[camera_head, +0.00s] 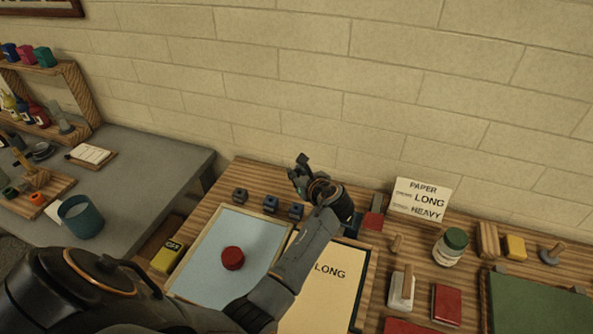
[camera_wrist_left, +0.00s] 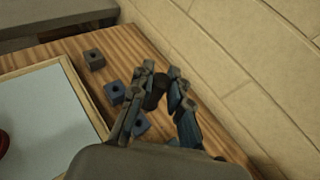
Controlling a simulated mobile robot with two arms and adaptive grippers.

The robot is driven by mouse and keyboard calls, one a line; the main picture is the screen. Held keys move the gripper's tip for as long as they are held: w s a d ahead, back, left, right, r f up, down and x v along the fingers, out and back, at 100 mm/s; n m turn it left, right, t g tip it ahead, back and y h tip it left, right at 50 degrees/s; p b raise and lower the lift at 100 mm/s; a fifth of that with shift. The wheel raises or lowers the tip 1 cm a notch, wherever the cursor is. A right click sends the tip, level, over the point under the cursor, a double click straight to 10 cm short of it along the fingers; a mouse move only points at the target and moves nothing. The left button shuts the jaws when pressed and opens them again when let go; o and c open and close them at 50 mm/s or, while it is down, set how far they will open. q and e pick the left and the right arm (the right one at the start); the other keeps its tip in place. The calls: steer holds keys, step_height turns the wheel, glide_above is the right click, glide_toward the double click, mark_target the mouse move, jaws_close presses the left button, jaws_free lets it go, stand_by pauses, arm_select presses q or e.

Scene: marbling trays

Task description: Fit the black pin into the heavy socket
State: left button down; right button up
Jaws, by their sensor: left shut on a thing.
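My left gripper (camera_head: 301,172) is above the back of the wooden table, near the wall. In the left wrist view its fingers (camera_wrist_left: 162,80) are shut on a dark, short, round piece, the black pin (camera_wrist_left: 154,93). The pin is hard to make out in the head view. Three small socket blocks with a hole in the top stand in a row behind the tray: a left grey one (camera_head: 240,195), a middle bluish one (camera_head: 270,204) and a right bluish one (camera_head: 296,211). No label shows on them, so I cannot tell which is heavy. The pin is apart from them.
A card (camera_head: 419,200) reads PAPER, LONG, HEAVY. A pale blue tray (camera_head: 205,240) holds a red round piece (camera_head: 232,258). A sheet marked LONG (camera_head: 325,290) lies under my left arm. A green-lidded jar (camera_head: 451,246) stands at right. The wall closes the back.

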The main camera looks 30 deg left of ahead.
arm_select(q)
step_height(320, 180, down, 3)
steer(key=shift+s+a+r+b, duration=0.1)
steer(key=shift+s+r+b, duration=0.05)
steer(key=shift+b, duration=0.85)
steer(key=shift+f+b, duration=0.4)
steer(key=shift+f, duration=0.35)
steer(key=shift+f+b, duration=0.3)
steer(key=shift+f, duration=0.35)
arm_select(e)
steer(key=f, duration=0.1)
steer(key=w+f, duration=0.1)
steer(key=shift+a+f, duration=0.1)
steer(key=shift+f, duration=0.3)
arm_select(q)
steer(key=shift+f, duration=0.1)
arm_select(e)
steer(key=shift+w, duration=0.4)
arm_select(q)
steer(key=shift+p, duration=0.5)
arm_select(e)
steer(key=shift+a+r, duration=0.1)
steer(key=shift+r, duration=0.45)
steer(key=shift+r, duration=0.3)
